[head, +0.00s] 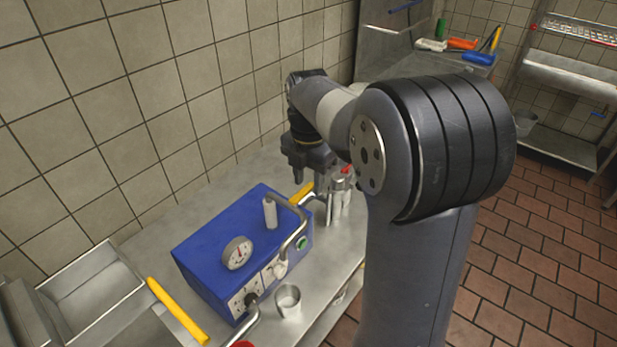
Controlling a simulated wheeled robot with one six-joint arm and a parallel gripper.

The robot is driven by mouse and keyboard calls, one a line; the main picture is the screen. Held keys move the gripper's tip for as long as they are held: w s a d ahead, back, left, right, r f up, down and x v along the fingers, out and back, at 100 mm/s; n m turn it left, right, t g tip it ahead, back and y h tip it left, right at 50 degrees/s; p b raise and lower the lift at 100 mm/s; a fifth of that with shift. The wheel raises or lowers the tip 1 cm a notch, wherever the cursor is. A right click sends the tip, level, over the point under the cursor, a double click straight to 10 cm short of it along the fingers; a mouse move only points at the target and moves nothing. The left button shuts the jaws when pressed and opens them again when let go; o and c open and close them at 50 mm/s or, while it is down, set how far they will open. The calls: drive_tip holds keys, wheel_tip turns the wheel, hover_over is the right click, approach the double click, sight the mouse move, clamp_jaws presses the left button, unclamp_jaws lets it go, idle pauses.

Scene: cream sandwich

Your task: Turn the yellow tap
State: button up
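A blue box-shaped machine (215,245) stands on the steel counter, with a round gauge, a white knob and a bent metal pipe. A short yellow handle (301,193) shows at its back right corner, partly behind the pipe; it looks like the yellow tap. My gripper (310,178) points down just above and beyond this handle. Its two fingers look apart with nothing between them. I cannot tell whether a finger touches the handle. A longer yellow bar (178,312) lies slanted at the machine's left front; what it belongs to is unclear.
A metal cup (288,301) stands in front of the machine. Metal canisters (340,196) stand right of the machine, close to my gripper. A steel basin (92,287) is at the left. The tiled wall (150,110) runs behind the counter. My arm hides the counter's right part.

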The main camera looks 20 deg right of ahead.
drive_tip(key=shift+c, duration=0.4)
clamp_jaws()
drive_tip(key=shift+s, duration=0.1)
drive_tip(key=s+m+p, duration=0.2)
drive_tip(key=s+m, duration=0.4)
drive_tip(key=m, duration=0.9)
drive_tip(key=shift+a+m+p, duration=0.2)
drive_tip(key=shift+m+p, duration=0.1)
drive_tip(key=shift+p, duration=0.05)
idle(0.3)
